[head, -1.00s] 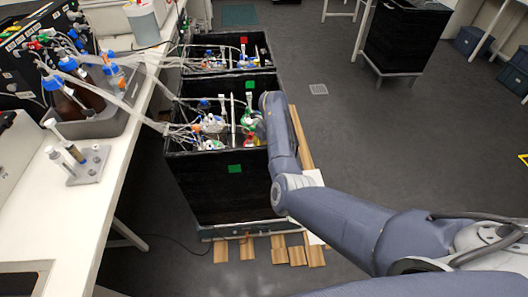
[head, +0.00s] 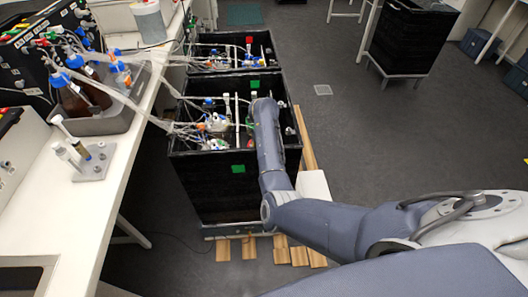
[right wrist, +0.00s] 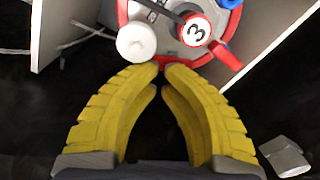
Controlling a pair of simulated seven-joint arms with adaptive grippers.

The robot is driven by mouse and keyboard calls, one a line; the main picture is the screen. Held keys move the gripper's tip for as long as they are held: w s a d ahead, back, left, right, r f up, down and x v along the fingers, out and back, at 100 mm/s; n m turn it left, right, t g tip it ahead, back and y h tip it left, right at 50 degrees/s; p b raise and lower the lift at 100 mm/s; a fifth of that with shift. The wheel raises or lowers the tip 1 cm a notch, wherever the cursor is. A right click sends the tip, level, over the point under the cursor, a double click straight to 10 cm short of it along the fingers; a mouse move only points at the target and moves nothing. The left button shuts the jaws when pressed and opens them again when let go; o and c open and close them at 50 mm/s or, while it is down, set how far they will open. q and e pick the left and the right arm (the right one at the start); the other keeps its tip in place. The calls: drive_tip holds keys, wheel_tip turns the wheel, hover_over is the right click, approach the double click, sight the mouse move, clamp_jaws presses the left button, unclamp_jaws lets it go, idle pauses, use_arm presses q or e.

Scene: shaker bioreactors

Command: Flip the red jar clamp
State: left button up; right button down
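The red jar clamp (right wrist: 226,56) shows at the top of the right wrist view as a red band around a jar lid, with a red arm sticking out to the lower right. The lid carries a red-rimmed cap marked 3 (right wrist: 194,31) and a white cap (right wrist: 136,42). My right gripper (right wrist: 161,68) has yellow fingers with tips nearly together, right at the near edge of the red band. I see nothing clearly held between them. My left gripper is out of view.
The black box (head: 220,185) has tall walls around several jars and tubes. Another black box (head: 200,43) stands behind it. A white bench (head: 100,215) with bottles runs along the left. White dividers (right wrist: 262,55) flank the jar.

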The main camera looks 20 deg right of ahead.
drive_tip(key=shift+s+d, duration=0.1)
drive_tip(key=shift+d, duration=0.8)
drive_tip(key=shift+r, duration=0.1)
wheel_tip(320, 180, up, 14)
drive_tip(key=a, duration=0.1)
drive_tip(key=shift+a, duration=0.3)
idle(0.6)
